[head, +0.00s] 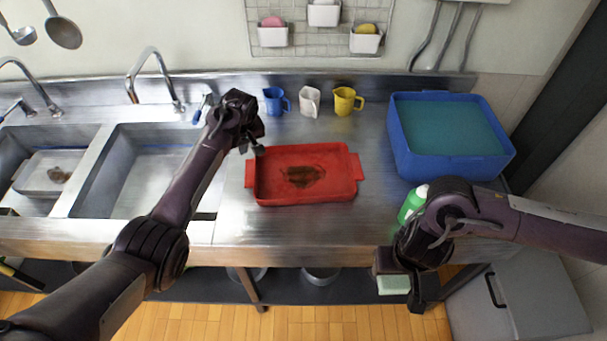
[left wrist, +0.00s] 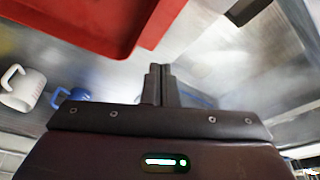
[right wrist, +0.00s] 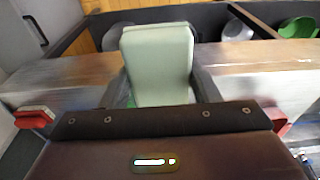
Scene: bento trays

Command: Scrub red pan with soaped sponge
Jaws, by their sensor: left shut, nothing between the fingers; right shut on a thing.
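The red pan (head: 335,190) lies on the steel counter with a brown stain (head: 303,177) on its floor. Its red edge fills the top left of the left wrist view (left wrist: 75,25). My left gripper (head: 258,150) is shut and empty by the pan's back left corner; its closed fingers show in the left wrist view (left wrist: 158,85). My right gripper (head: 402,276) is shut on a pale green sponge (head: 393,285), in front of the counter's front edge and right of the pan. The sponge stands between the fingers in the right wrist view (right wrist: 158,65).
A green bottle (head: 410,205) stands partly hidden behind my right arm. A blue tub (head: 405,165) is at the back right. Blue (head: 275,102), white (head: 310,102) and yellow (head: 345,102) cups stand behind the pan. A sink (head: 125,185) lies left.

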